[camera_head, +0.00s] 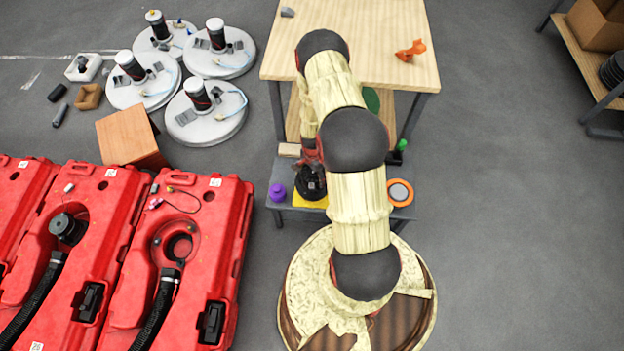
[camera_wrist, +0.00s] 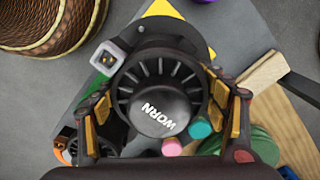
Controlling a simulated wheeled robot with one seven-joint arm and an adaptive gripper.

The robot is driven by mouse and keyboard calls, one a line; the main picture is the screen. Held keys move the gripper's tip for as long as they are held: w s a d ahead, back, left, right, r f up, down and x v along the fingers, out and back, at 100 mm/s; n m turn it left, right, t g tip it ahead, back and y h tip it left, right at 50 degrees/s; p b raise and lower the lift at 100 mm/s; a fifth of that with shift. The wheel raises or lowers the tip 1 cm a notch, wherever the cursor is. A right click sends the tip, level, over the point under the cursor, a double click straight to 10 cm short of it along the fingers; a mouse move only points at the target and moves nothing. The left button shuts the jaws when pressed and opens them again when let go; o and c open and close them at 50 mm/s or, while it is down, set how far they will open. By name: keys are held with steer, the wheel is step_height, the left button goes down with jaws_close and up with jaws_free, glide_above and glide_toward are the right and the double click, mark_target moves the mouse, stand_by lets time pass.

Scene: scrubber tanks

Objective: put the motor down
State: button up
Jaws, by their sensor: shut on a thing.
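In the head view the motor (camera_head: 311,184) is over a yellow patch (camera_head: 311,203) on the grey lower shelf of the bench. My gripper (camera_head: 309,158) is partly hidden there by my arm. The yellow patch (camera_wrist: 163,9) also shows past the motor in the wrist view. I cannot tell whether the motor touches the shelf.
On the shelf, a purple container (camera_head: 277,191) stands left of the motor, an orange-rimmed disc (camera_head: 399,192) right, and a wooden block (camera_head: 289,150) behind. The wooden bench top (camera_head: 385,60) overhangs farther back. Red tanks (camera_head: 205,190) stand to the left.

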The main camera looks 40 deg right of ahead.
steer(key=shift+w+d+f, duration=0.2)
steer(key=shift+f, duration=0.05)
steer(key=shift+w+d+f+b, duration=0.1)
steer(key=shift+f+b, duration=0.4)
steer(key=shift+f, duration=0.35)
steer(key=shift+w+d+f+b, duration=0.1)
steer(key=shift+f+b, duration=0.4)
steer(key=shift+f, duration=0.3)
steer(key=shift+f, duration=0.15)
steer(key=o, duration=1.3)
steer(key=shift+s+a, duration=0.1)
steer(key=shift+s, duration=0.05)
steer(key=shift+c, duration=0.2)
steer(key=shift+o, duration=0.4)
